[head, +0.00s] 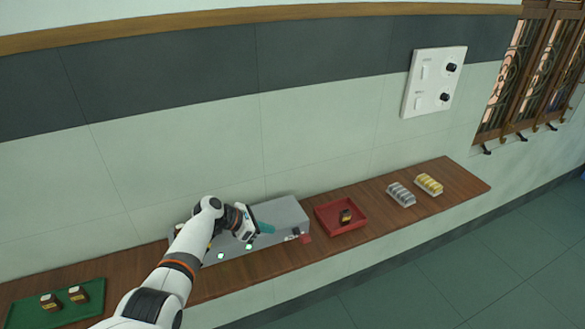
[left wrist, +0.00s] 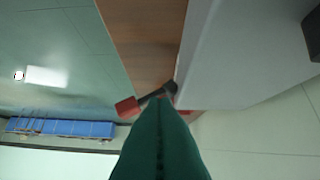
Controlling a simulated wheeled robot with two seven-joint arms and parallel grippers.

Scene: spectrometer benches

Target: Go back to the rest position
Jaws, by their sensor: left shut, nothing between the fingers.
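My left gripper (head: 268,229) is over the front of the grey spectrometer box (head: 284,212) on the wooden bench. Its teal fingers are shut together with nothing between them. In the left wrist view the grey box (left wrist: 240,50) lies to the right of the fingers, and a black lever with a red end (left wrist: 127,106) shows beside them. The arm hides the left part of the box. I cannot tell whether the fingers touch the box. My right gripper is in neither view.
The wooden bench (head: 455,178) runs along the wall. Silver (head: 401,195) and yellow (head: 428,184) racks stand further right. A green tray (head: 85,308) with two brown bottles is at left. The floor in front is clear.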

